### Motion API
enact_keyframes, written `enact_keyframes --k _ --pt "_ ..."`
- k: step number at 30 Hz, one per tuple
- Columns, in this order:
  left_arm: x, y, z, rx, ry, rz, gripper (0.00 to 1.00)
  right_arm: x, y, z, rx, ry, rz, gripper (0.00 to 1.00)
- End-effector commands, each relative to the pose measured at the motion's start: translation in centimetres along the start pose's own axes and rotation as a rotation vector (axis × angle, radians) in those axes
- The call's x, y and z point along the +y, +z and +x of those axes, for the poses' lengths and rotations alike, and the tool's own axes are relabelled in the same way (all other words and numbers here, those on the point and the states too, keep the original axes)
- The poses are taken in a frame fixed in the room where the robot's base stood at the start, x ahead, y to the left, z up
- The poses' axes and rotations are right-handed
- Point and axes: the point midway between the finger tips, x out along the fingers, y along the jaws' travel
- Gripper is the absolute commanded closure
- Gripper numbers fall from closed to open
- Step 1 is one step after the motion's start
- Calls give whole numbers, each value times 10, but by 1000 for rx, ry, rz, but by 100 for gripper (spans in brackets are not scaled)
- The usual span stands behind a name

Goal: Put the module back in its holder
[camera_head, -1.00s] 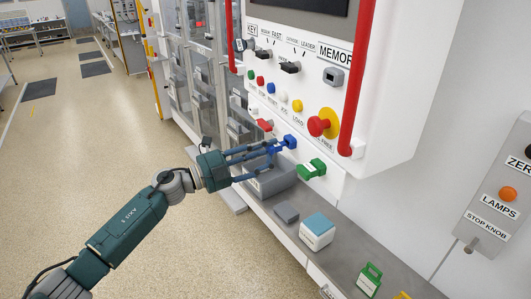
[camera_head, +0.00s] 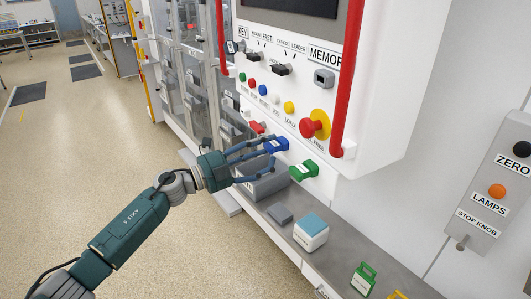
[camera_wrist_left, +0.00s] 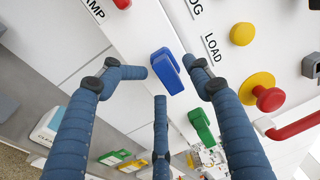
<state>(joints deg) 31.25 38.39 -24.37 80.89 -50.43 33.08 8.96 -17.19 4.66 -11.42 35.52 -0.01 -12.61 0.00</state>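My right gripper is not in view.
The panel has a red mushroom knob (camera_head: 314,125) and red bar handles (camera_head: 350,80).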

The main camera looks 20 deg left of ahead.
Motion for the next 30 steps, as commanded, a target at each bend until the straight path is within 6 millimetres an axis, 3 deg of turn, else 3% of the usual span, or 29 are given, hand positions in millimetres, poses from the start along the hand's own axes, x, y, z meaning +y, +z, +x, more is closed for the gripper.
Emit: enact_keyframes --k 11,14,24,30 --pt "1 0 -5 -1 1 -1 41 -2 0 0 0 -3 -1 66" --pt "2 1 -17 -2 2 -1 41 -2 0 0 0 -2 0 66" --pt "2 0 -88 -1 5 -1 41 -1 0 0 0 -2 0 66" --pt "1 0 -114 0 2 -1 41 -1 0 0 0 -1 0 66"
